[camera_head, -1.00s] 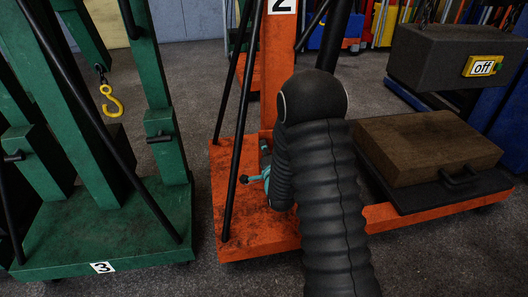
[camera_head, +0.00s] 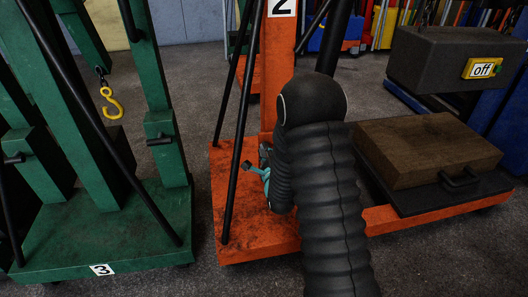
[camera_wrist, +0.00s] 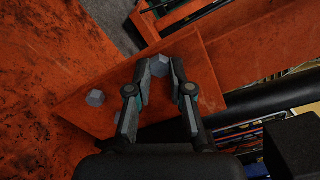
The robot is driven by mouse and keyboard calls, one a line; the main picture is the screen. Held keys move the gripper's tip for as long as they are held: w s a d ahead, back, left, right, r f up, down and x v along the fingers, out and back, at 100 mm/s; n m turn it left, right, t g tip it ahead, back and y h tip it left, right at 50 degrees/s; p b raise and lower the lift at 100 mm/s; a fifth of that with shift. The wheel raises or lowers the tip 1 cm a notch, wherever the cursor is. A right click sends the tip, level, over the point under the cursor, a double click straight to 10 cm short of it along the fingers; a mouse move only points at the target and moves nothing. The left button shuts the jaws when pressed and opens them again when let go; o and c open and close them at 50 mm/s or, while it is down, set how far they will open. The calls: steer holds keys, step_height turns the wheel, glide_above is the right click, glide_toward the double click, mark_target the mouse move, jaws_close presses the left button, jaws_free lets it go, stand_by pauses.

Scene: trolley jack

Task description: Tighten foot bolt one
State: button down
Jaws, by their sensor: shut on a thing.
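In the wrist view, my gripper (camera_wrist: 160,70) has its two fingertips closed on either side of a grey hex bolt (camera_wrist: 159,65) on an orange foot plate (camera_wrist: 115,118). Another grey hex bolt (camera_wrist: 95,98) sits on the plate to the left, apart from the fingers. A further bolt head is partly hidden by the right finger. No number on the bolts can be read.
A green frame marked 3 (camera_head: 95,235) with a yellow hook (camera_head: 110,101) stands at left. Thin black struts (camera_head: 238,145) rise close to my gripper. At right are a brown block (camera_head: 425,147) and a grey block labelled off (camera_head: 440,55). Grey floor lies between the frames.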

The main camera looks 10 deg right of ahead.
steer(key=shift+m, duration=0.3)
stand_by(0.4)
steer(key=c, duration=1)
jaws_free()
steer(key=shift+c, duration=0.2)
steer(key=s, duration=0.7)
steer(key=shift+s, duration=0.2)
